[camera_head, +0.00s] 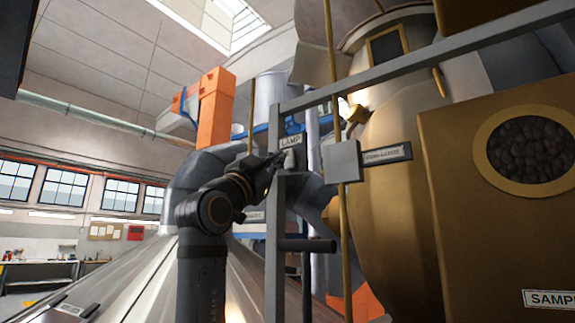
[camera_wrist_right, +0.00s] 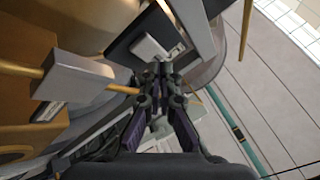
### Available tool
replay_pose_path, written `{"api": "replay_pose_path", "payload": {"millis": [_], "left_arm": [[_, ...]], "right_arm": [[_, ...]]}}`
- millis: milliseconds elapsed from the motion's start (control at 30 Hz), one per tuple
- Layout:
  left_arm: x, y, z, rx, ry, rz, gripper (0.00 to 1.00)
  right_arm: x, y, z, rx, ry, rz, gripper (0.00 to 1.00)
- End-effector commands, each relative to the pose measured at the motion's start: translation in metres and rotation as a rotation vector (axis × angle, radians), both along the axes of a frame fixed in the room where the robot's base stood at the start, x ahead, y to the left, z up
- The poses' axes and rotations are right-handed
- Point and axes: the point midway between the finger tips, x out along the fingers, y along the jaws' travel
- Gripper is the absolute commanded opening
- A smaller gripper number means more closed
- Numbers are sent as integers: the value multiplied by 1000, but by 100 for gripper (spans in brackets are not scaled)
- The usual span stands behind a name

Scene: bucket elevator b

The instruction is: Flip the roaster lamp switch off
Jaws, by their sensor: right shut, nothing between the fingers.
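The lamp switch (camera_head: 289,159) is a small light grey piece below a plate lettered "LAMP" (camera_head: 291,141), on an upright grey post. My right gripper (camera_head: 275,162) is at the switch's left side, with its fingertips very close to it. In the right wrist view the light switch piece (camera_wrist_right: 150,47) sits on a dark plate just beyond my right gripper (camera_wrist_right: 160,80), whose fingers are together and empty. I cannot tell whether the tips touch the switch or which way it is set. My left gripper is not in view.
A grey metal frame (camera_head: 274,240) stands beside my right arm. A grey box (camera_head: 341,161) on a brass rod is right of the switch. The brass roaster body (camera_head: 385,130) and a panel with a round bean window (camera_head: 480,230) fill the right side.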

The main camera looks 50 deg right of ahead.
Motion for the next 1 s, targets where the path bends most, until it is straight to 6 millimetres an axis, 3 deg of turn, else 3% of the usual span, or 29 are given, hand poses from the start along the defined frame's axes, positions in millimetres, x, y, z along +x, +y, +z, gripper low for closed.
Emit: {"api": "replay_pose_path", "payload": {"millis": [500, 1000], "left_arm": [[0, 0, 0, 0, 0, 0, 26], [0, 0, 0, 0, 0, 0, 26]], "right_arm": [[-4, 46, 8, 0, 0, 3, 0], [-4, 48, 8, 0, 0, 0, 0]]}}
